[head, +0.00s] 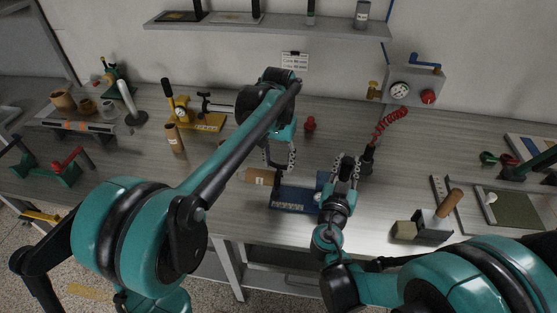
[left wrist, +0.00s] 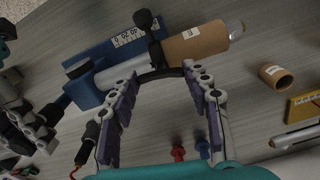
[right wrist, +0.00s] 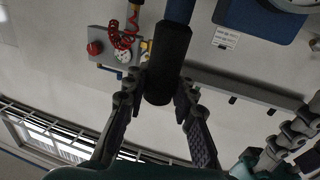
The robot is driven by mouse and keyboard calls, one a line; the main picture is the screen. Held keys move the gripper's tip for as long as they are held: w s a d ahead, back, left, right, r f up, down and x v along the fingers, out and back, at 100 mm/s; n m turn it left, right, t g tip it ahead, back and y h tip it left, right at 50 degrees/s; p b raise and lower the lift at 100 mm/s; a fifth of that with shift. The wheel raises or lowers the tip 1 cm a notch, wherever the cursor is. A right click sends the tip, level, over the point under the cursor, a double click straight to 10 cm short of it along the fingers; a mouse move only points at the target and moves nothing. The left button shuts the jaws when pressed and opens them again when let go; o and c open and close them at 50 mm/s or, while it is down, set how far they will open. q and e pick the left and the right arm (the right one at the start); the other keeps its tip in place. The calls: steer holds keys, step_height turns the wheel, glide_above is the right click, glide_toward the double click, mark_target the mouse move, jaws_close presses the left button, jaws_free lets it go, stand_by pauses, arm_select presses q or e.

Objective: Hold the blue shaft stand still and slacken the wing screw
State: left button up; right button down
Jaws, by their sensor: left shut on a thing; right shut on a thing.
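The blue shaft stand (head: 292,199) lies on the workbench and fills the upper left of the left wrist view (left wrist: 110,47). A pale shaft with a brown roll (left wrist: 197,43) rests along it. A dark collar with a black knob (left wrist: 147,20) crosses the shaft. My left gripper (head: 279,164) is shut across the wide dark wing screw (left wrist: 160,74), a fingertip at each end. My right gripper (head: 345,162) is shut on the stand's black handle (right wrist: 168,62), beside the stand's right end. The screw's thread is hidden.
A small brown tube (left wrist: 276,76) and a yellow fixture (head: 205,121) lie nearby. A red peg (head: 310,124) stands behind. A gauge panel (head: 412,88) with a red coiled hose is at the back right. A wooden-handled block (head: 433,226) stands on the right.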

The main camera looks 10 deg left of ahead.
mark_target(278, 163)
arm_select(q)
steer(key=o, duration=1.2)
steer(key=shift+c, duration=0.2)
step_height(278, 163, up, 12)
arm_select(e)
steer(key=c, duration=1.2)
jaws_free()
steer(key=shift+o, duration=0.2)
